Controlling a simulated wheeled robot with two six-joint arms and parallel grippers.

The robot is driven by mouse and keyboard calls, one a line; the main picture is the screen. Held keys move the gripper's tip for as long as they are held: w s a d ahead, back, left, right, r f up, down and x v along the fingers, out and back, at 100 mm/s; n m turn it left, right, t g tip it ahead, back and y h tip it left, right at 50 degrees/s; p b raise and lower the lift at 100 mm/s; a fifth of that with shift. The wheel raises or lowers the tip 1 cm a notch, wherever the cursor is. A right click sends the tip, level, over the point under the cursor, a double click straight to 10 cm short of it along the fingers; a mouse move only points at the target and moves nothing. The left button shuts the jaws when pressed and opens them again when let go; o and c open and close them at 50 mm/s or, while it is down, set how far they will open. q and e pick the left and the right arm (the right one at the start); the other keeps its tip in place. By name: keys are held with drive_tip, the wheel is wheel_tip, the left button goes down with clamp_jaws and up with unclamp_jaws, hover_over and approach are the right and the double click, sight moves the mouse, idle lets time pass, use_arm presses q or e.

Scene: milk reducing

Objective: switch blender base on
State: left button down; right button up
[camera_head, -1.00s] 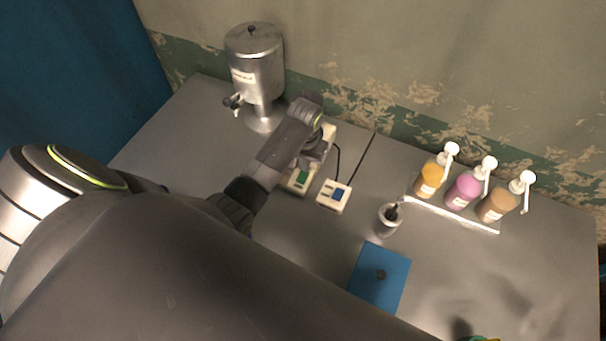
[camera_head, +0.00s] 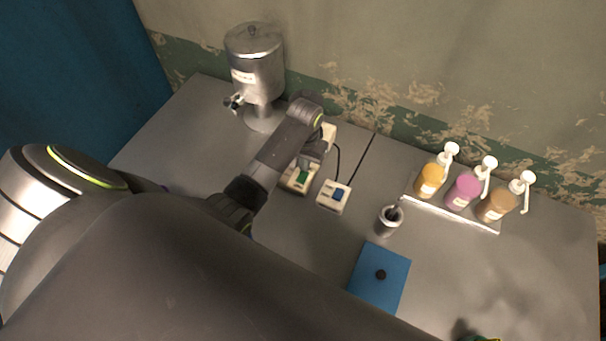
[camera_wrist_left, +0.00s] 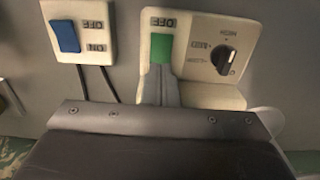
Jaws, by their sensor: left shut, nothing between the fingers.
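The cream blender base (camera_head: 297,186) stands on the table, partly hidden under my left arm. In the left wrist view its panel (camera_wrist_left: 193,24) carries a green rocker switch (camera_wrist_left: 161,47) and a black dial (camera_wrist_left: 222,58). An OFF label shows at one end of the switch; the opposite end is covered by my fingers. My left gripper (camera_wrist_left: 164,72) is shut and empty, its tips at the covered end of the green switch. I cannot tell whether they press it. My right gripper is not in view.
A smaller cream box (camera_head: 333,197) with a blue ON/OFF switch sits beside the base. A metal dispenser (camera_head: 256,70) stands behind. To the right are a metal cup (camera_head: 389,221), a blue mat (camera_head: 372,287) and pump bottles (camera_head: 464,190). The front right table is mostly clear.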

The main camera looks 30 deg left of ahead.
use_arm(q)
drive_tip(key=shift+f+b, duration=0.5)
drive_tip(key=shift+f, duration=0.55)
idle(0.5)
drive_tip(key=shift+r, duration=0.1)
wheel_tip(320, 180, up, 3)
drive_tip(key=p, duration=0.2)
drive_tip(key=shift+p, duration=0.35)
drive_tip(key=shift+r, duration=2)
drive_tip(key=shift+f, duration=0.1)
